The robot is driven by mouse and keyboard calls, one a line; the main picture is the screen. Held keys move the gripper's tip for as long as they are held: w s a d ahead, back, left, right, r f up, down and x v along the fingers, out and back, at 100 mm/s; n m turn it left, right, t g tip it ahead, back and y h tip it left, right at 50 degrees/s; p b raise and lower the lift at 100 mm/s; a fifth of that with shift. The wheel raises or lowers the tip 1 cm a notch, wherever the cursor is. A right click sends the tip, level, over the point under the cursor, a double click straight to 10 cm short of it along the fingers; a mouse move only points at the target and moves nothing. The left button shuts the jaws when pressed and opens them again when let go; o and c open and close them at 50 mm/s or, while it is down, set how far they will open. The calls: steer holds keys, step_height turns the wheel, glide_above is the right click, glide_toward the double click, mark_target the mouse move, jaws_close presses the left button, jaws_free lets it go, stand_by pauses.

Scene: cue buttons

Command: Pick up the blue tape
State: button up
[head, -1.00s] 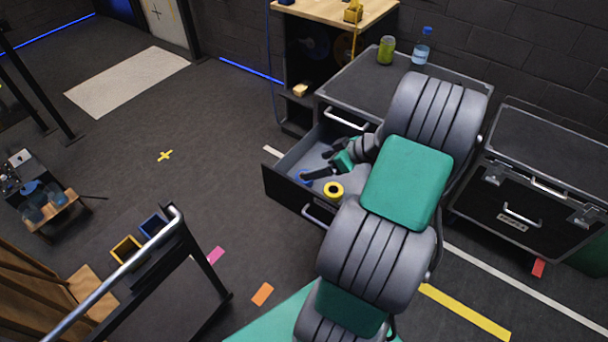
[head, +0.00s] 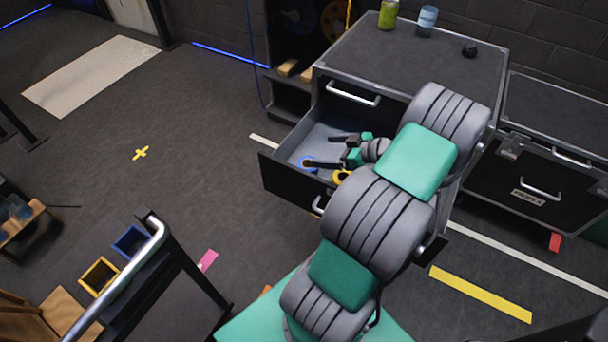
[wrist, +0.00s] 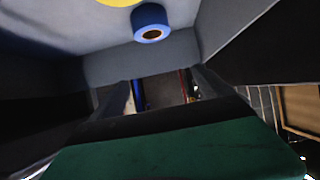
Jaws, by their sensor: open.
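The blue tape (head: 301,163) is a roll on the floor of the open drawer (head: 283,140), near its front left corner in the head view. It also shows at the top of the wrist view (wrist: 152,18), with a dark round centre. My gripper (head: 318,151) is open and empty, with its fingers spread inside the drawer area. In the head view one dark finger overlaps the blue tape; I cannot tell whether they touch. A yellow tape roll (head: 338,176) lies beside the blue one, partly hidden by my arm, and shows at the wrist view's top edge (wrist: 118,2).
The drawer belongs to a dark cabinet (head: 400,60). A green can (head: 388,14), a blue bottle (head: 427,20) and a small black object (head: 469,49) stand on top. A second case (head: 540,180) stands at right.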

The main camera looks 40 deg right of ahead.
steer(key=b, duration=0.5)
glide_toward(303, 165)
steer(key=shift+w, duration=0.3)
steer(key=x, duration=0.7)
steer(key=shift+w+f, duration=0.2)
steer(key=shift+f, duration=0.25)
steer(key=shift+c, duration=0.2)
steer(key=c, duration=1.4)
steer(key=shift+r, duration=0.1)
steer(key=shift+c, duration=0.2)
